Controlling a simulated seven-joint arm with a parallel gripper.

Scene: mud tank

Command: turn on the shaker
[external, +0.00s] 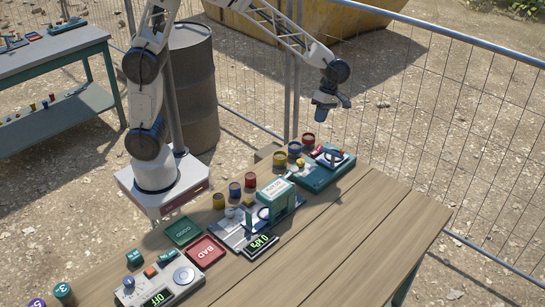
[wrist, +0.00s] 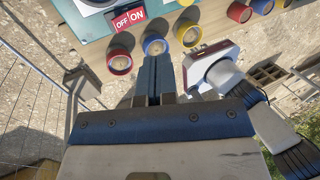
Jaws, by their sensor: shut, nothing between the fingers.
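A teal unit (external: 318,177) with a round white-and-blue part on top stands at the far right end of the table; I take it for the shaker, though no name is readable on it. Its red switch (wrist: 128,19), marked OFF and ON, shows at the top of the wrist view; which side is pressed I cannot tell. My gripper (external: 323,117) hangs in the air above and beyond the unit, apart from it. In the wrist view my gripper (wrist: 153,57) has its blue fingers together and empty, pointing toward the cups beside the unit.
Red (wrist: 119,62), blue (wrist: 154,45) and yellow (wrist: 188,33) cups stand close to the unit. A device with a green display (external: 262,242), GOOD (external: 184,231) and BAD (external: 206,251) trays and a device reading OFF (external: 158,298) lie along the table. The table's front is clear. A wire fence (external: 440,120) stands behind.

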